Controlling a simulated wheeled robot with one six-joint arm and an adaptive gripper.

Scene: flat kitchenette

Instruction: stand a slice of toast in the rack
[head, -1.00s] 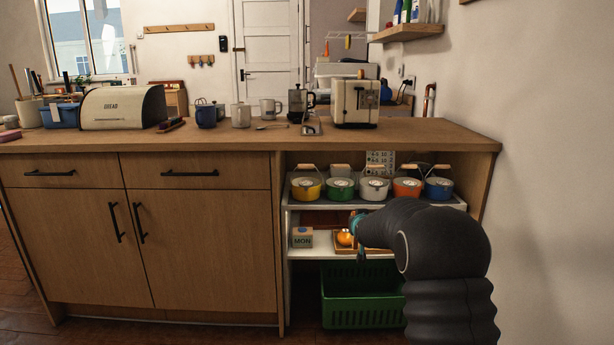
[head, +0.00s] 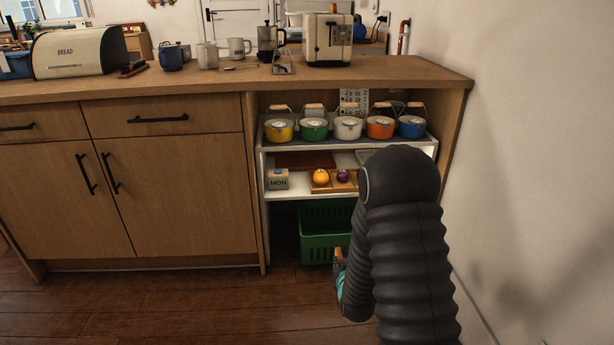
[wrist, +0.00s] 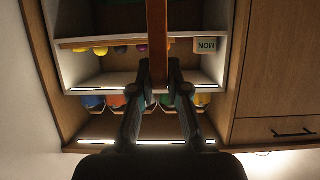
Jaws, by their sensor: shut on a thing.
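My gripper (head: 340,280) is low in front of the open shelf unit, at the left side of my arm, which hides part of it. In the wrist view my gripper (wrist: 158,90) is shut on a thin brown slab (wrist: 157,40), seen edge-on, which looks like a slice of toast. Only a small brown bit of it (head: 338,255) shows in the head view. A toaster (head: 328,38) stands on the counter. A small metal item (head: 283,69) lies on the counter before it; I cannot tell whether it is a rack.
The shelf unit holds several coloured pots (head: 348,127) on top. A green basket (head: 318,250) stands underneath. A bread bin (head: 80,52) is at left. The floor in front is clear.

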